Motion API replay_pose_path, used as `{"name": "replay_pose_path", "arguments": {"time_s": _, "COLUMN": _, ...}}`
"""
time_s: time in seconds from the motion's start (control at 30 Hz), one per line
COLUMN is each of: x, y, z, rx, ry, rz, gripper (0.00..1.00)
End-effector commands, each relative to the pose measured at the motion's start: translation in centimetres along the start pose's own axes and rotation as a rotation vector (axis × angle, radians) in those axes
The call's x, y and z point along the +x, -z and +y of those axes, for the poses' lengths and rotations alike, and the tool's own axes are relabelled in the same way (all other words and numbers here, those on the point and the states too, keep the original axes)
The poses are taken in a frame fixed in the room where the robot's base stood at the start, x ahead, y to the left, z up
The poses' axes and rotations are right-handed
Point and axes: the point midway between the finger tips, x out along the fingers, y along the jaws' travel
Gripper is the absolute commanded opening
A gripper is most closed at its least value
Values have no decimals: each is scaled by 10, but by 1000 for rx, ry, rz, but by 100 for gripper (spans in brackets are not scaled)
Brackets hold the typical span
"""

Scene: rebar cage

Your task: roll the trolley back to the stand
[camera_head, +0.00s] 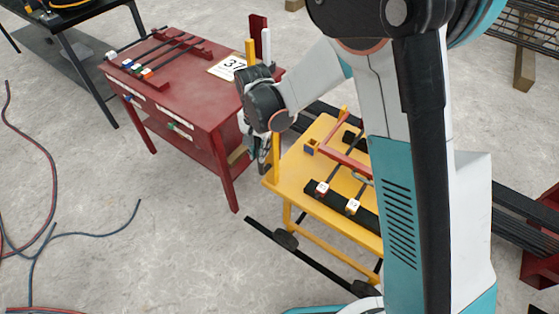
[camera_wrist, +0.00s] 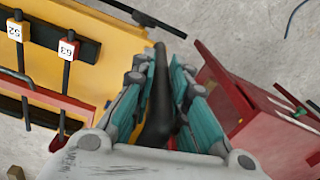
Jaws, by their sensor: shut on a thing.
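The yellow trolley (camera_head: 340,214) stands at the centre right in the head view, partly hidden behind my arm. It carries a black rack with numbered tags; the wrist view shows its yellow top (camera_wrist: 105,42) at the left. My gripper (camera_head: 262,155) is beside the trolley's left corner post. In the wrist view its fingers (camera_wrist: 160,75) are shut on a black handle (camera_wrist: 158,105). The red stand (camera_head: 185,90), with a sign reading 37, is to the left of the trolley. A narrow floor gap separates their legs.
Rods with coloured ends (camera_head: 160,55) lie on the red stand. A black bar (camera_head: 300,250) lies low along the trolley's near side. Red and blue hoses (camera_head: 40,235) lie on the floor at left. Dark bars (camera_head: 525,215) run at right. Bare concrete shows in front of the stand.

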Motion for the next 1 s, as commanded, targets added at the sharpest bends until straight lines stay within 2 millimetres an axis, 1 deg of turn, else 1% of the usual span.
{"name": "replay_pose_path", "arguments": {"time_s": 0.03, "x": 0, "y": 2, "z": -17, "rx": -4, "ry": 2, "rz": -1, "gripper": 0}}
{"name": "replay_pose_path", "arguments": {"time_s": 0.2, "x": 0, "y": 10, "z": -59, "rx": -2, "ry": 0, "rz": -2, "gripper": 0}}
{"name": "replay_pose_path", "arguments": {"time_s": 0.4, "x": 0, "y": 18, "z": -98, "rx": -1, "ry": -1, "rz": -3, "gripper": 0}}
{"name": "replay_pose_path", "arguments": {"time_s": 0.5, "x": 0, "y": 21, "z": -112, "rx": -1, "ry": -2, "rz": -3, "gripper": 0}}
{"name": "replay_pose_path", "arguments": {"time_s": 0.7, "x": 1, "y": 24, "z": -129, "rx": 0, "ry": -4, "rz": -3, "gripper": 0}}
{"name": "replay_pose_path", "arguments": {"time_s": 1.0, "x": 0, "y": 26, "z": -135, "rx": 0, "ry": -1, "rz": -2, "gripper": 0}}
